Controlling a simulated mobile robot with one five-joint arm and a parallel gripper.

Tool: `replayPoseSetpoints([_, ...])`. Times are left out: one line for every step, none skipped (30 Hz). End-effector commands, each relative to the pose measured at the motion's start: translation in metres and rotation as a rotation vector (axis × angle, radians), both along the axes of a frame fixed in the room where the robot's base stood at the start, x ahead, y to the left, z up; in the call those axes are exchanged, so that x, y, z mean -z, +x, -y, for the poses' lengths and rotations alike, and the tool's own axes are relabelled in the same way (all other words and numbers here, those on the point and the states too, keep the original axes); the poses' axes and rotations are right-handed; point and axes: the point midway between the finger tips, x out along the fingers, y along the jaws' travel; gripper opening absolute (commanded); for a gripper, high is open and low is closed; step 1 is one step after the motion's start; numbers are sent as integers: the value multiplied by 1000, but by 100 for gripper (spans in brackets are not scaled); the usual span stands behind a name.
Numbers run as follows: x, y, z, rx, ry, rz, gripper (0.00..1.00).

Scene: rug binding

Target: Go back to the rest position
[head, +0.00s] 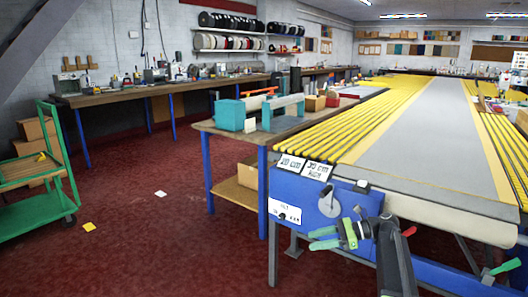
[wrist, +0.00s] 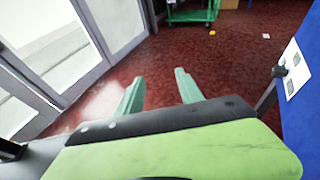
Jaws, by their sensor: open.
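My gripper (head: 310,239) has green fingers and points left, in front of the blue end panel (head: 295,197) of the long table. In the wrist view my gripper (wrist: 159,76) shows two green fingers spread apart, with only red floor between them. It is open and holds nothing. My dark arm runs down to the lower right in the head view. Whether the fingers touch the panel cannot be told.
The long table (head: 420,118) with yellow strips fills the right. A workbench (head: 205,124) with teal tools stands left of it. A green cart (head: 35,215) is at the far left. Red carpet (head: 150,240) is mostly open. Glass doors (wrist: 75,45) show in the wrist view.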

Motion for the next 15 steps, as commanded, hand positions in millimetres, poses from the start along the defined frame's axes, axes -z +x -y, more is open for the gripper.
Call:
replayPoseSetpoints([18, -25, -43, -68, -83, 31, 44])
replayPoseSetpoints([30, -36, -62, -109, -139, 58, 44])
replayPoseSetpoints([47, -53, -85, -169, -220, 101, 44])
replayPoseSetpoints([59, -67, -100, -219, -282, 137, 44])
replayPoseSetpoints([72, -81, -112, -271, -346, 179, 44])
replayPoseSetpoints([89, -100, -124, -348, -434, 240, 44])
replayPoseSetpoints([101, -115, -130, -413, -503, 291, 44])
replayPoseSetpoints([112, -128, -132, -477, -569, 343, 44])
replayPoseSetpoints([125, -143, -130, -563, -651, 408, 44])
replayPoseSetpoints([133, -152, -126, -625, -708, 455, 44])
replayPoseSetpoints([140, -161, -119, -688, -762, 500, 44])
replayPoseSetpoints([148, -170, -107, -769, -831, 555, 44])
replayPoseSetpoints([153, -177, -95, -832, -880, 594, 44])
replayPoseSetpoints([157, -182, -82, -893, -925, 627, 44])
replayPoseSetpoints([160, -187, -66, -974, -977, 671, 44])
